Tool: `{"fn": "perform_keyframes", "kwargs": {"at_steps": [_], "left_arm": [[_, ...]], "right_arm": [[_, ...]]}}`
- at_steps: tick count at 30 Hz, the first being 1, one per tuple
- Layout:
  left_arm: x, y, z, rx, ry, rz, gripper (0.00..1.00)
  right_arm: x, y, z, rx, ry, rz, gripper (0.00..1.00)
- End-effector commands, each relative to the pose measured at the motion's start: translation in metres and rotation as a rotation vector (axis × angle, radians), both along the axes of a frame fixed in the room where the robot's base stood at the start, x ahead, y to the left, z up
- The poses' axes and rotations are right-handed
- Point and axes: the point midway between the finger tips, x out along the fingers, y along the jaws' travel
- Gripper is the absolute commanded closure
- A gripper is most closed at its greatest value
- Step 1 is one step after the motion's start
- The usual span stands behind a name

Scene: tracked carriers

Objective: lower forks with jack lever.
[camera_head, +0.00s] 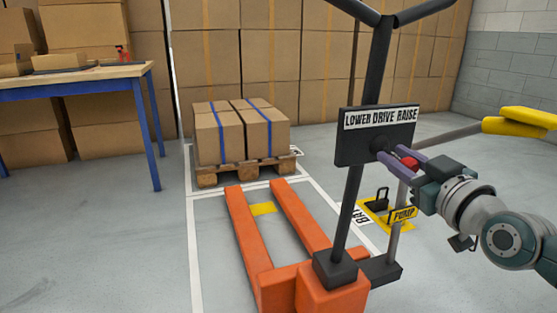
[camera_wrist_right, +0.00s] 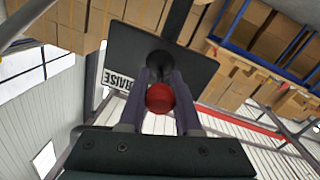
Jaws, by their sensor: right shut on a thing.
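The orange pallet jack (camera_head: 331,294) stands in front of me with its two forks (camera_head: 255,237) pointing toward a wooden pallet (camera_head: 240,174). A black plate (camera_head: 352,147) labelled LOWER DRIVE RAISE sits on its dark handle post. The jack lever has a red knob (camera_head: 410,163), which also shows in the right wrist view (camera_wrist_right: 160,98). My right gripper (camera_head: 394,160) is shut on the lever, its fingers on either side of the red knob and close to the plate. The fingers hide part of the lever. My left gripper is not in view.
Strapped cartons (camera_head: 241,132) rest on the pallet. A blue-legged workbench (camera_head: 76,78) stands at the left. The floor left of the forks is clear.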

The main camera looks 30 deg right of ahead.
Motion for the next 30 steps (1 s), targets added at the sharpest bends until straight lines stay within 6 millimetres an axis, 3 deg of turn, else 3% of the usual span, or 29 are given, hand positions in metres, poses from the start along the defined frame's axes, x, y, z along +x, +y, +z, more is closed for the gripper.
{"fn": "perform_keyframes", "kwargs": {"at_steps": [6, 22, 23, 30], "left_arm": [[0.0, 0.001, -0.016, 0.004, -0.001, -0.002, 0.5], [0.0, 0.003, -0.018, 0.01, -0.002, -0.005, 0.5], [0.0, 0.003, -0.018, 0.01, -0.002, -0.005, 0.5], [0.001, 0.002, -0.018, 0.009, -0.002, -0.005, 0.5]], "right_arm": [[-0.001, -0.004, -0.004, -0.001, 0.004, 0.071, 1.0], [-0.001, -0.005, -0.001, 0.006, 0.002, 0.094, 1.0], [-0.001, -0.005, -0.001, 0.006, 0.002, 0.094, 0.64], [-0.001, -0.005, -0.001, 0.004, 0.001, 0.093, 0.38]]}}
